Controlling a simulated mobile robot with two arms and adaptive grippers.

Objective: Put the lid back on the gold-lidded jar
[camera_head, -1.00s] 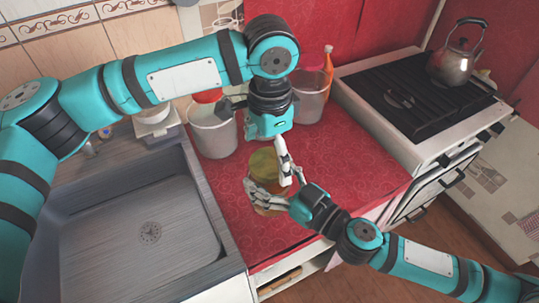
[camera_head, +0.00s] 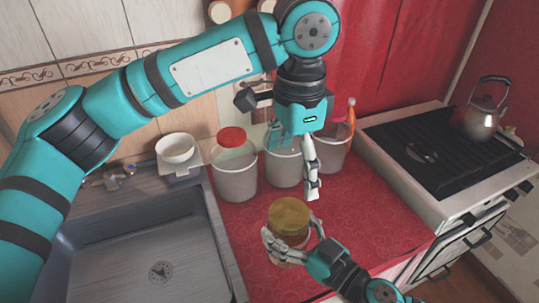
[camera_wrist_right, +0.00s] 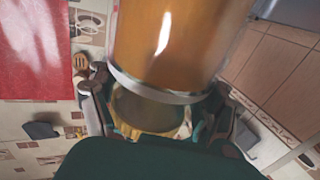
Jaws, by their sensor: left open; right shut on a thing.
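The gold-lidded jar (camera_head: 290,238) stands upright near the front of the red counter, with amber contents. A gold lid (camera_head: 289,213) lies over its top and looks level; how firmly it is seated cannot be told. My right gripper (camera_head: 293,247) is shut around the jar's body from the front. The right wrist view shows the amber jar (camera_wrist_right: 175,45) large between my right gripper's fingers (camera_wrist_right: 158,105). My left gripper (camera_head: 312,188) is open and empty, pointing down above and slightly right of the lid, apart from it.
A red-lidded jar (camera_head: 235,172) and two clear containers (camera_head: 284,168) (camera_head: 333,150) stand behind on the red counter (camera_head: 365,215). The sink (camera_head: 140,255) is at left. The stove (camera_head: 430,150) with a kettle (camera_head: 482,108) is at right. The counter right of the jar is clear.

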